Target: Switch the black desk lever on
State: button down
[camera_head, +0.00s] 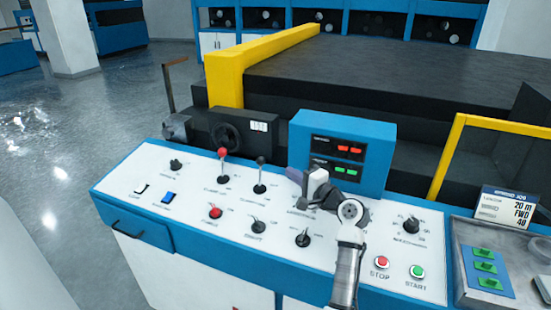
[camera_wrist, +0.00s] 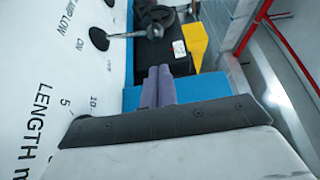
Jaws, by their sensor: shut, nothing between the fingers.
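The black lever (camera_head: 260,161) stands up from a round black base on the white desk top, just right of a red-knobbed lever. In the wrist view a lever (camera_wrist: 118,35) with a dark base and metal stem stands beside the printed words "LOW" and "ON"; it appears to be the black one. My gripper (camera_head: 292,173) is just right of the black lever, above the desk, with its purple fingers pointing toward it. In the wrist view the fingers (camera_wrist: 158,72) are together and empty, apart from the lever.
The red-knobbed lever (camera_head: 222,154) stands left of the black one. Several small knobs and switches fill the front row. A blue display box (camera_head: 343,150) rises behind my gripper. Red stop (camera_head: 382,262) and green start (camera_head: 417,271) buttons lie at the right front.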

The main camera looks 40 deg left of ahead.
aim_at(260, 173)
jog(key=shift+a, duration=0.1)
jog(key=x, duration=1)
jog(key=shift+f+b, duration=0.15)
jog(key=shift+b, duration=0.45)
